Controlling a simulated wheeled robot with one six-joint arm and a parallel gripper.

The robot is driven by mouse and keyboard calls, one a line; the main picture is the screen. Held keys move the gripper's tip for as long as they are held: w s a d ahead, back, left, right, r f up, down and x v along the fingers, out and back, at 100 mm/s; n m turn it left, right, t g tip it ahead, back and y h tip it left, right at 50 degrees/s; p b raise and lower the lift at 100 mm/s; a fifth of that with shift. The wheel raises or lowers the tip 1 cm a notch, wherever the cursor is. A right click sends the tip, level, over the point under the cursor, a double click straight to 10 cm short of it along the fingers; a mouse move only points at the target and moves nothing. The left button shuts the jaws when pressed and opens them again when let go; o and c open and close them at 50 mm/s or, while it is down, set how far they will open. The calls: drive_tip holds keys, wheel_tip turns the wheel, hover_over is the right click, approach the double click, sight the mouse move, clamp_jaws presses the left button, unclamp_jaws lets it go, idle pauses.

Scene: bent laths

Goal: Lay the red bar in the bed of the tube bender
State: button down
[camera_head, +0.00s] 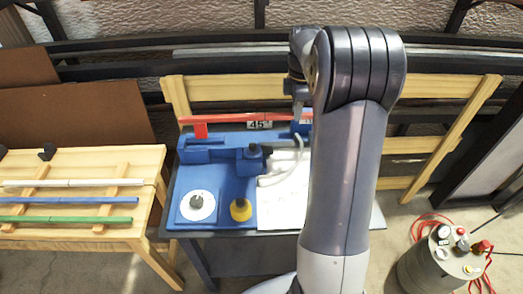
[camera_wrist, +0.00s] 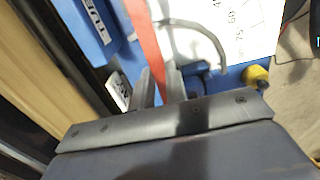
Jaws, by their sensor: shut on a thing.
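The red bar (camera_head: 228,117) runs sideways along the back of the blue tube bender (camera_head: 230,180). My gripper (camera_wrist: 162,80) is shut on the red bar, which also shows between the fingers in the wrist view (camera_wrist: 149,45). In the head view my arm hides the bar's right end and most of my gripper. A "45" label (camera_head: 257,125) is just below the bar. I cannot tell whether the bar touches the bed or hangs slightly above it.
A wooden bench (camera_head: 150,160) at the left carries white (camera_head: 75,183), blue (camera_head: 70,201) and green (camera_head: 65,219) bars. The bender has a white dial (camera_head: 185,212) and a yellow knob (camera_head: 240,209). A printed sheet (camera_head: 285,205) lies beside them. A drum (camera_head: 440,265) with red cable stands at right.

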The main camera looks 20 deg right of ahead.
wheel_tip(320, 180, down, 11)
drive_tip(key=shift+b, duration=0.6)
drive_tip(key=shift+f, duration=0.25)
drive_tip(key=c, duration=1.4)
unclamp_jaws()
wheel_tip(320, 180, up, 13)
drive_tip(key=shift+f+p, duration=0.2)
drive_tip(key=shift+p, duration=0.4)
